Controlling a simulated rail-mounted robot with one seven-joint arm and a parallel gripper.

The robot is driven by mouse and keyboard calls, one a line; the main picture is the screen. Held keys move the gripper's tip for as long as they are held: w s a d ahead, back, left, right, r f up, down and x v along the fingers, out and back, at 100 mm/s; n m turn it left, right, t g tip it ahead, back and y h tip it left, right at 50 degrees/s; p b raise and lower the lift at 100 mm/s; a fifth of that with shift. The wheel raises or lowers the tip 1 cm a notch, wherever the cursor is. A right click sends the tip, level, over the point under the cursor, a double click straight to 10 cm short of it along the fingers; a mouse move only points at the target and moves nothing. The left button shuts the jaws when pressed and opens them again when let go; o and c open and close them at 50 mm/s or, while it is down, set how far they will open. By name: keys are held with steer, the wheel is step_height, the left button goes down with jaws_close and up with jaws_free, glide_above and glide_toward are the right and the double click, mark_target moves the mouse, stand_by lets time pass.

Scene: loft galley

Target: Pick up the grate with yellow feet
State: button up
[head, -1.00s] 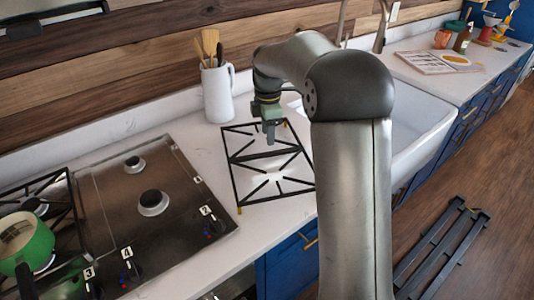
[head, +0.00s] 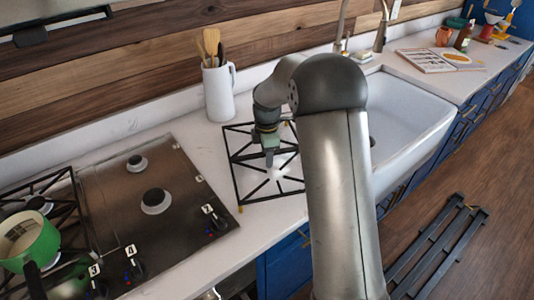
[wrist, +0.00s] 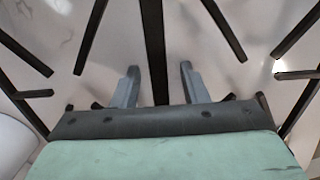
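The black grate (head: 233,175) lies flat on the white counter between the cooktop and the sink. A yellow foot (head: 240,209) shows at its near left corner; my arm hides part of its right side. My gripper (head: 269,160) is over the middle of the grate, pointing down. In the wrist view my gripper (wrist: 158,74) is open, with one finger on each side of a dark central bar of the grate (wrist: 152,40). Nothing is seen clamped. I cannot tell how far the fingertips are above the counter.
The cooktop (head: 107,205) is at left, with a green pot (head: 38,245) on another grate. A white utensil jug (head: 218,95) stands behind the grate, near the wall. The white sink (head: 412,110) is at right. Bare counter (head: 262,228) shows in front of the grate.

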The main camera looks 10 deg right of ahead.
jaws_close()
steer(key=shift+r, duration=0.1)
steer(key=shift+w+r, duration=0.1)
steer(key=shift+r, duration=0.35)
step_height(320, 180, up, 2)
steer(key=shift+r, duration=0.15)
steer(key=s+a+r+b, duration=0.2)
steer(key=s+r+b, duration=0.2)
steer(key=s+r, duration=0.5)
steer(key=s, duration=0.4)
steer(key=shift+s+a+r, duration=0.15)
steer(key=shift+s+r, duration=0.2)
steer(key=shift+s, duration=0.05)
